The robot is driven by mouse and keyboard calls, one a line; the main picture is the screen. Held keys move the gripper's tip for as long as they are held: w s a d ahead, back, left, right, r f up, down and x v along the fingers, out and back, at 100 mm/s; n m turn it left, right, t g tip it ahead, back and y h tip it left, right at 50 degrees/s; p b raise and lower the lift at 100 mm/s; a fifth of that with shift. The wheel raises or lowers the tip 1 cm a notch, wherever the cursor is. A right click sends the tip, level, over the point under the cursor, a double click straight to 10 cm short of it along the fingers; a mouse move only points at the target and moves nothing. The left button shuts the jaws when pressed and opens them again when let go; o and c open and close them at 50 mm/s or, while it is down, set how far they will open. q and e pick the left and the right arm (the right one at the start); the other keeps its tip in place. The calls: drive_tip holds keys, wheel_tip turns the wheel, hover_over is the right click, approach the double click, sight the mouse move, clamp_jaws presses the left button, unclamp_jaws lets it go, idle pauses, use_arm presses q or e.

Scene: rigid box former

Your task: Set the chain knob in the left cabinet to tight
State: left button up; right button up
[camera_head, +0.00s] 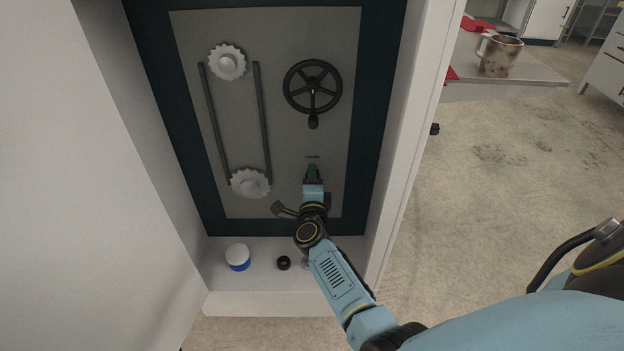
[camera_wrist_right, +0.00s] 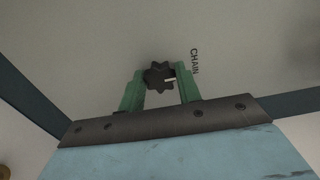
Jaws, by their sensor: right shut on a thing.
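In the head view my right gripper (camera_head: 312,172) reaches the lower right of the panel and hides the knob. My left gripper is not in view.
Above the knob is a black handwheel (camera_head: 312,86). Two toothed wheels (camera_head: 227,63) (camera_head: 250,183) and two dark bars are at the panel's left. A blue-white round container (camera_head: 238,257) and a black ring (camera_head: 284,263) lie on the cabinet floor. White cabinet walls flank the panel.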

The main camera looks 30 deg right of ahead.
drive_tip(key=o, duration=1)
drive_tip(key=shift+c, duration=0.2)
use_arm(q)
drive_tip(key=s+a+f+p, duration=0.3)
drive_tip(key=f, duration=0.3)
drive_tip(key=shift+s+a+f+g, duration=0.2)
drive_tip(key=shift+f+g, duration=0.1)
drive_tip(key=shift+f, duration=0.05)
use_arm(e)
drive_tip(key=v, duration=1.3)
drive_tip(key=shift+s, duration=0.2)
drive_tip(key=shift+a, duration=0.1)
